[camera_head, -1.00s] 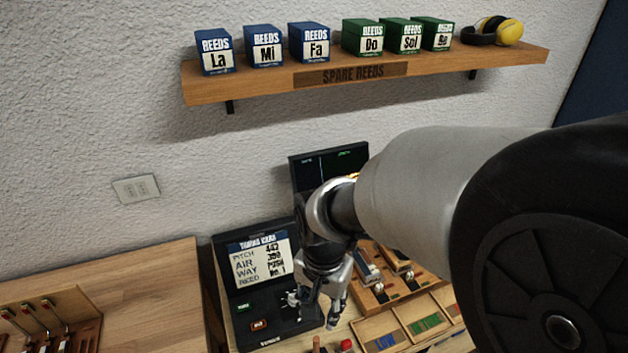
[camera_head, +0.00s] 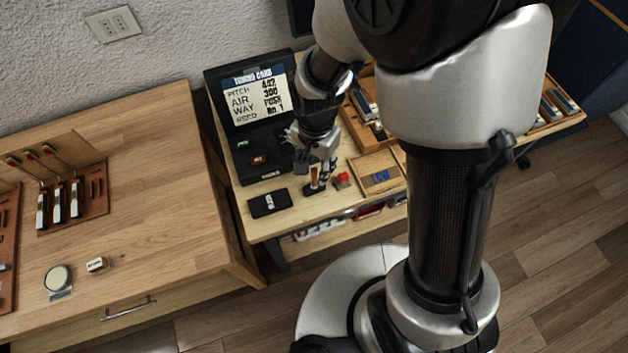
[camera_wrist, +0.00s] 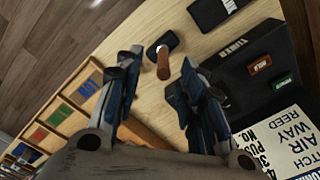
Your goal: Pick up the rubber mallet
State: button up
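The rubber mallet (camera_head: 314,178) stands on its black head on the light wooden bench, with its brown handle pointing up. In the wrist view its handle (camera_wrist: 163,64) shows end-on and a little tilted, with the dark head behind it. My gripper (camera_head: 314,166) points down over the mallet. In the wrist view my gripper (camera_wrist: 155,78) is open, with a finger on each side and the handle showing in the gap near the fingertips. I see no contact between fingers and handle.
A black tuning unit (camera_head: 240,165) with a card stands close at the left. A red-topped item (camera_head: 342,180) sits just right of the mallet. A black labelled block (camera_head: 268,202) lies front left. Wooden trays (camera_head: 378,175) are at the right.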

aim_at(314, 180)
jog(key=f, duration=0.1)
jog(key=f+b, duration=0.1)
jog(key=f, duration=0.1)
jog(key=f+b, duration=0.1)
jog(key=f, duration=0.1)
jog(key=shift+w+a, duration=0.1)
jog(key=shift+w, duration=0.25)
jog(key=shift+c, duration=0.2)
grip_shut()
